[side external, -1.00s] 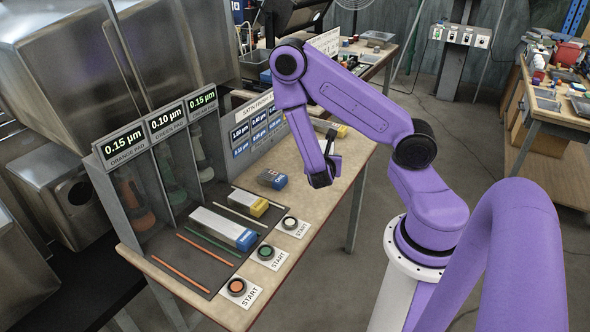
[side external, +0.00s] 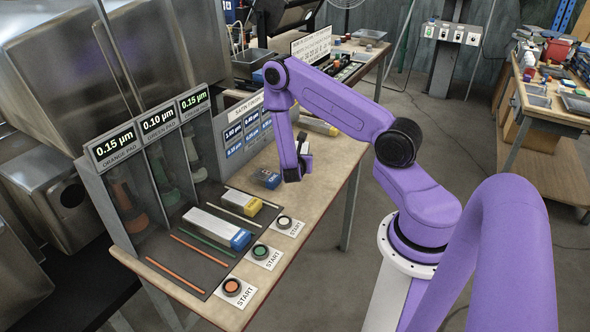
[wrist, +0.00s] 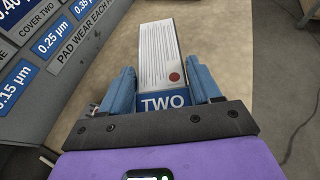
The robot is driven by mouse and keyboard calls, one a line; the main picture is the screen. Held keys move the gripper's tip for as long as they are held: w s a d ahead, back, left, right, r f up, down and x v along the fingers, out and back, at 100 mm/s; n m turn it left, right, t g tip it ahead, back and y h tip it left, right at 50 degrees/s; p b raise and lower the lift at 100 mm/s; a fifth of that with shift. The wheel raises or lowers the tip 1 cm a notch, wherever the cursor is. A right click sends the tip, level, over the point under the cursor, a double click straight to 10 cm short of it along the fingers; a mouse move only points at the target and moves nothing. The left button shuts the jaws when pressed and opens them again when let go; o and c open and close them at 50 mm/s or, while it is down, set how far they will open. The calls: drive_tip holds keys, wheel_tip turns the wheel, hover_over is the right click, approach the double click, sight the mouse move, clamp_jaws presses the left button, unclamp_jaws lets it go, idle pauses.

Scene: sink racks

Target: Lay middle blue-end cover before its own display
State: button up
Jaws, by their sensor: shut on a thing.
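The blue-end cover marked TWO (wrist: 162,60) is white with a printed face and a red dot. In the wrist view its blue end lies between the fingers of my gripper (wrist: 165,92), shut on it. In the side view my gripper (side external: 296,176) is low over the table, and the held cover is hard to make out. Another blue-ended block (side external: 267,178) lies on the table left of my gripper. A white blue-ended block (side external: 217,227) lies on the dark mat. The grey display board (side external: 246,132) has blue number panels; the wrist view shows its "COVER TWO" panel (wrist: 30,20).
A three-bay stand (side external: 145,145) shows 0.15, 0.10 and 0.15 µm. A yellow-ended block (side external: 240,203) and coloured sticks lie on the dark mat (side external: 200,272). Several START buttons (side external: 260,253) line the front edge. Another yellow-ended block (side external: 320,126) lies behind my arm.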

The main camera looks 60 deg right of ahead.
drive_tip(key=f, duration=0.1)
drive_tip(key=w+d+f, duration=0.1)
drive_tip(key=w+f, duration=0.1)
drive_tip(key=shift+w+d+f, duration=0.1)
drive_tip(key=shift+d, duration=0.15)
drive_tip(key=shift+f, duration=1.45)
drive_tip(key=shift+f, duration=0.1)
drive_tip(key=o, duration=1.2)
drive_tip(key=shift+c, duration=0.2)
